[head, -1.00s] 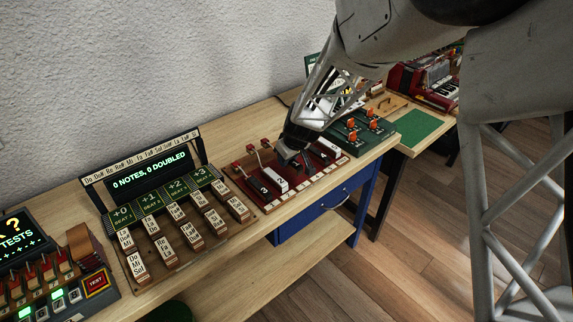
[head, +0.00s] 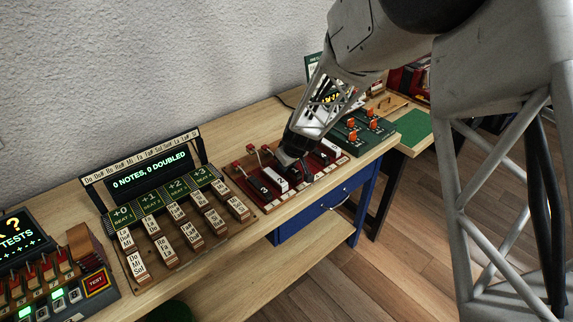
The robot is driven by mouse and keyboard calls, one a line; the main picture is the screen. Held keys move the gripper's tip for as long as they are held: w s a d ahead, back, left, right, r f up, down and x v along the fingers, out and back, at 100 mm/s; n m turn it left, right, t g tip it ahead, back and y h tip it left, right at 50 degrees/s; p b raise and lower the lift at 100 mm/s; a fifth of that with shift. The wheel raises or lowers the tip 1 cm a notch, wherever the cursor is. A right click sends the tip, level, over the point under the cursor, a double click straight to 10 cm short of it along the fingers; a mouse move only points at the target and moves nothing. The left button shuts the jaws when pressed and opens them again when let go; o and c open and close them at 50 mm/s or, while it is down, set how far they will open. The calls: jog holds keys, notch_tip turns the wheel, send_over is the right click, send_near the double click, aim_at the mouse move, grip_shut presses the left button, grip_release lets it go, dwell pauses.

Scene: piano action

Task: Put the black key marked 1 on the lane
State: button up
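The dark red board (head: 268,207) with lanes lies on the bench in the middle of the head view. On its left part is a black piece marked 3 (head: 266,189), with a white block (head: 281,185) beside it. My gripper (head: 298,175) is low over the middle of the board, and its fingers are dark and small against the dark pieces. I cannot tell whether it is open or holds anything. No mark 1 is readable; the black key marked 1 may be hidden behind my gripper and arm.
Left of the board stands a note rack (head: 170,220) with its screen reading "0 NOTES, 0 DOUBLED". A green panel with orange levers (head: 352,135) is to the right, close to my arm. A blue drawer (head: 320,207) is below the bench edge.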

jog(key=shift+f, duration=0.1)
jog(key=o, duration=1)
jog(key=shift+c, duration=0.2)
jog(key=v, duration=1.1)
jog(key=shift+s+d+r, duration=0.1)
jog(key=shift+r, duration=0.45)
